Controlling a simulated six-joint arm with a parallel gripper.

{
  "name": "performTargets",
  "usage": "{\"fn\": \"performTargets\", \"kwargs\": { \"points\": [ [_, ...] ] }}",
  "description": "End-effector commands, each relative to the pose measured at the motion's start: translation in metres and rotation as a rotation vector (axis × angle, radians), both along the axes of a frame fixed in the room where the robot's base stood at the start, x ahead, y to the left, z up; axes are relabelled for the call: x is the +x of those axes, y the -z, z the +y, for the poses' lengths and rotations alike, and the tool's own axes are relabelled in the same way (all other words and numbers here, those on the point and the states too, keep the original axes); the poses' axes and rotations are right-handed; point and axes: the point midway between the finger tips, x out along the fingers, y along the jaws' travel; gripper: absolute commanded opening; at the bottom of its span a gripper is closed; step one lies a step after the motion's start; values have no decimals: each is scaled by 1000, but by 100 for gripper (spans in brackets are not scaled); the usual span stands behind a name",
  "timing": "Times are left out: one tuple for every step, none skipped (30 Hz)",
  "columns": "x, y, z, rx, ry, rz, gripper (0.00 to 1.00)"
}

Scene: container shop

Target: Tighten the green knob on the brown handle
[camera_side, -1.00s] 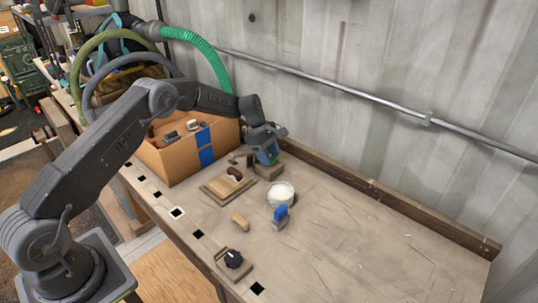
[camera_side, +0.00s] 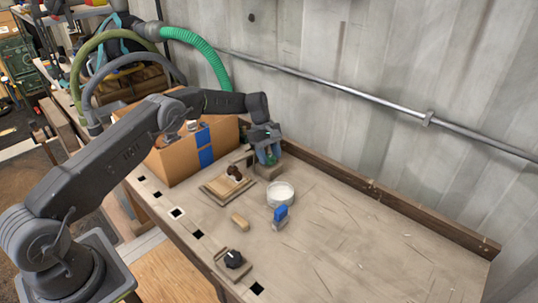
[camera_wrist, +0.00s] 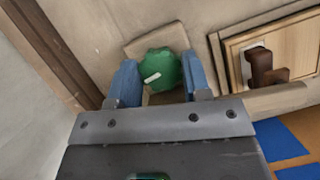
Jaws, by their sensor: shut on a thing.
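A green knob (camera_wrist: 162,69) with a white mark on top sits over a light brown block (camera_wrist: 157,40) in the wrist view. My gripper (camera_wrist: 161,80) is shut on the knob, with one blue finger on each side of it. In the side view my gripper (camera_side: 268,157) is low over the block (camera_side: 268,171) near the back of the bench, and the fingers mostly hide the knob. A brown handle (camera_side: 235,173) stands on a separate wooden board (camera_side: 212,191) to the left; it also shows in the wrist view (camera_wrist: 264,68) at the right.
A cardboard box (camera_side: 175,162) with blue tape stands left of my gripper. A white tub (camera_side: 280,194), a blue-topped item (camera_side: 280,217), a small wooden piece (camera_side: 240,221) and a black knob (camera_side: 233,259) are nearer the front. The bench's right side is clear.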

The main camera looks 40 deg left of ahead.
Motion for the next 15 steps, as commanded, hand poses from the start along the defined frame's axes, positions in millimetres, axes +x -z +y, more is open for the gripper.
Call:
{"fn": "performTargets", "kwargs": {
  "points": [
    [0, 0, 0, 1, -1, -2, 20],
    [0, 0, 0, 1, -1, -2, 20],
    [0, 0, 0, 1, -1, -2, 20],
    [0, 0, 0, 1, -2, -2, 20],
    [0, 0, 0, 1, -2, -2, 45],
    [0, 0, 0, 1, -2, -2, 49],
    [0, 0, 0, 1, -2, -2, 52],
    [0, 0, 0, 1, -2, -2, 55],
    [0, 0, 0, 1, -3, -1, 58],
    [0, 0, 0, 1, -3, -1, 61],
    [0, 0, 0, 1, -3, -1, 64],
    [0, 0, 0, 1, -3, -1, 68],
    [0, 0, 0, 1, -3, -1, 69],
    [0, 0, 0, 1, -3, -1, 69],
    [0, 0, 0, 1, -3, -1, 69]
  ]
}}
